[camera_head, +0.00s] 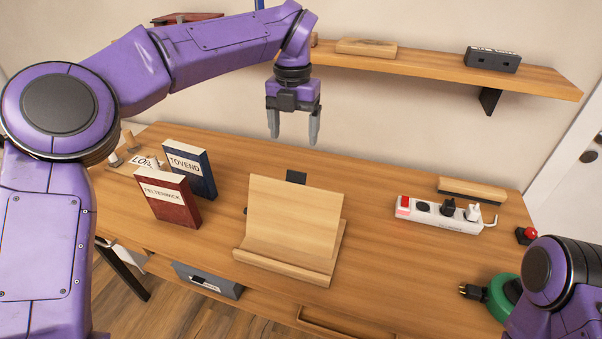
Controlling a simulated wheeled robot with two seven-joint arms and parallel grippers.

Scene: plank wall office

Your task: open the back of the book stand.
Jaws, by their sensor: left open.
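The wooden book stand (294,217) is on the middle of the desk. Its back panel leans up and away from the front ledge (283,266). A small dark piece (296,177) shows behind the panel's top edge. My left gripper (293,138) hangs above and behind the panel's top, fingers pointing down. It is open and empty, apart from the stand. My right arm shows at the bottom right corner, but its gripper is out of view.
A red book (170,200) and a blue book (191,170) stand left of the stand. A power strip (440,214), a wooden block (472,190) and a red button (527,235) are at the right. A shelf (440,72) runs along the wall. A green round object (503,297) is near my right arm.

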